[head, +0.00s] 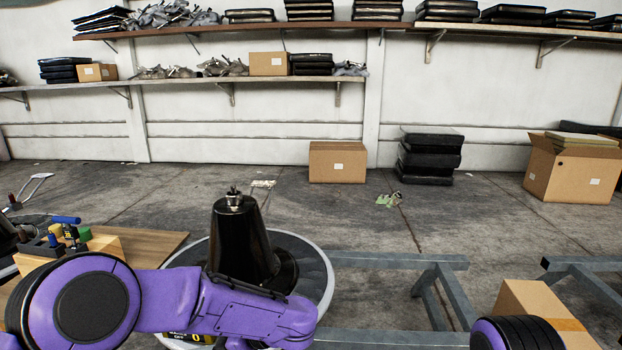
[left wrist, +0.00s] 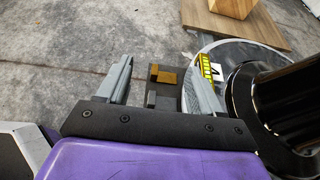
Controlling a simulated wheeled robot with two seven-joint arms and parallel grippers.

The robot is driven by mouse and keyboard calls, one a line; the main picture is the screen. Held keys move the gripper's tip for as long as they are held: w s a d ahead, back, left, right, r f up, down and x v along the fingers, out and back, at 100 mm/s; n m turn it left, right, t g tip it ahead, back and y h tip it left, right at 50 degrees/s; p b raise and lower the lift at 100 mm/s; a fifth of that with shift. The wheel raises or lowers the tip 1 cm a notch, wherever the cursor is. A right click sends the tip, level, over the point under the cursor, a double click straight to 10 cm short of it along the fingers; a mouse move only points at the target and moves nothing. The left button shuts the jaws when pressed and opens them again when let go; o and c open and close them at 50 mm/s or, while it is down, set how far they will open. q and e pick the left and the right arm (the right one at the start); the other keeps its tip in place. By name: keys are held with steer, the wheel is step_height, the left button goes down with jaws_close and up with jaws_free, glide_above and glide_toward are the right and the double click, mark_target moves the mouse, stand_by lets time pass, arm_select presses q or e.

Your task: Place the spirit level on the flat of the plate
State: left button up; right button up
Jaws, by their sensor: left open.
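My left gripper (left wrist: 158,69) is open, with its two grey fingers apart, in the left wrist view. A small brass-coloured piece (left wrist: 165,76) with a dark part shows between the fingers; I cannot tell whether it is the spirit level or whether it touches a finger. The round grey-rimmed plate (head: 326,272) surrounds a black cone-shaped pedestal (head: 238,240); the plate also shows in the left wrist view (left wrist: 262,52). My arm hides much of the plate in the head view.
A wooden board (head: 150,246) with a tool holder and small tools (head: 66,230) lies at the left. Grey metal frames (head: 395,262) stand right of the plate, near an open-floor area. A cardboard box (head: 540,305) is at the lower right.

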arm_select(q)
steer(key=s+a+f+m+t+h, duration=0.2)
steer(key=s+a+f+m+t, duration=0.15)
steer(key=f+m, duration=0.85)
steer(key=s+a+f+m+t+h, duration=0.4)
steer(key=f+m, duration=0.4)
steer(key=m, duration=0.9)
steer(key=s+a+f+m+g+h, duration=0.1)
steer(key=s+f+m+g+h, duration=0.3)
steer(key=s+m, duration=0.6)
steer(key=s+a+f+m+g, duration=0.15)
steer(key=s+f+m, duration=0.45)
steer(key=s, duration=0.7)
step_height(320, 180, down, 10)
steer(key=w+m+b, duration=0.1)
steer(key=b, duration=1)
step_height(320, 180, up, 35)
steer(key=p, duration=3.5)
steer(key=shift+w+d, duration=0.15)
steer(key=shift+d, duration=0.1)
steer(key=shift+r+p, duration=0.45)
steer(key=shift+p, duration=0.05)
steer(key=shift+c, duration=0.9)
steer(key=c, duration=0.5)
steer(key=shift+f, duration=0.2)
jaws_close()
